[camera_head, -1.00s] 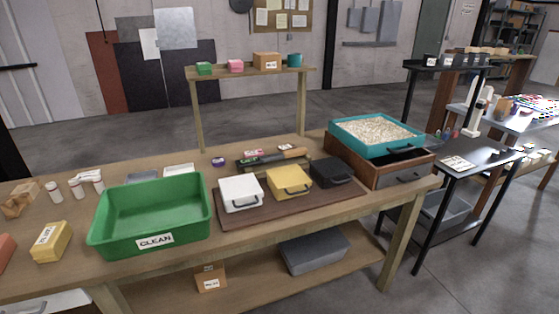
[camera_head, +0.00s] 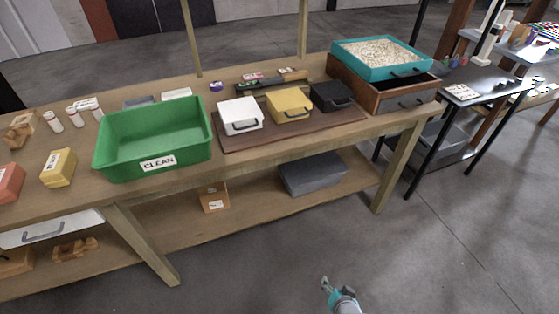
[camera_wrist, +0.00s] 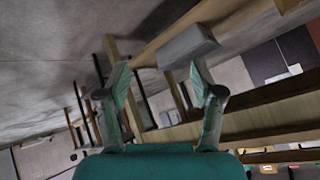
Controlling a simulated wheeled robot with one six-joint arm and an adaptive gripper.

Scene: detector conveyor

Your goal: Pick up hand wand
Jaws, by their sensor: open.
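A long dark item with an orange-brown end, which looks like the hand wand (camera_head: 272,83), lies on the wooden workbench (camera_head: 190,182) behind the small cases. Its details are too small to tell. My gripper (camera_head: 327,284) shows at the bottom of the head view, over the floor in front of the bench and well apart from the wand. In the wrist view, my gripper (camera_wrist: 160,84) has its two fingers spread with nothing held. I cannot make out the wand in the wrist view.
A green CLEAN bin (camera_head: 155,164) stands on the bench's left. White (camera_head: 240,116), yellow (camera_head: 289,105) and black (camera_head: 331,96) cases sit before the wand. A teal tray (camera_head: 381,57) of pale pieces is at right. A grey bin (camera_head: 312,173) sits on the lower shelf.

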